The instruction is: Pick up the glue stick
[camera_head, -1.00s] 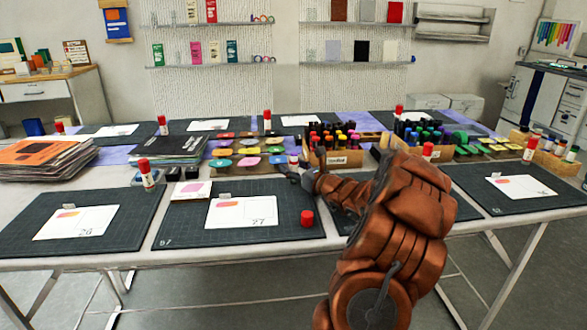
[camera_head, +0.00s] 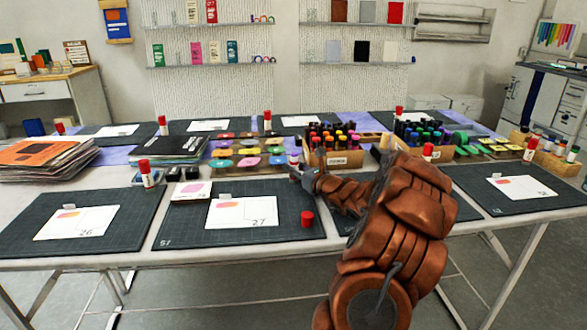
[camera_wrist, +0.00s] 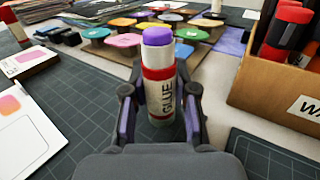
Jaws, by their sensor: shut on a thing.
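The glue stick (camera_wrist: 160,78) stands upright in the wrist view, with a purple top, a white body marked GLUE and red bands. My gripper (camera_wrist: 158,101) has one finger on each side of its lower body and is shut on it. In the head view my gripper (camera_head: 297,172) is over the back edge of the middle mat, and the glue stick (camera_head: 294,160) shows only as a small part there. Whether its base touches the table is hard to tell.
A red cap (camera_head: 307,219) stands on the middle mat (camera_head: 180,235). A cardboard box of markers (camera_wrist: 285,95) stands close to the right of my gripper. Colourful round pads (camera_wrist: 125,40) lie behind the glue stick. Other glue sticks, such as one at left (camera_head: 147,175), stand around the table.

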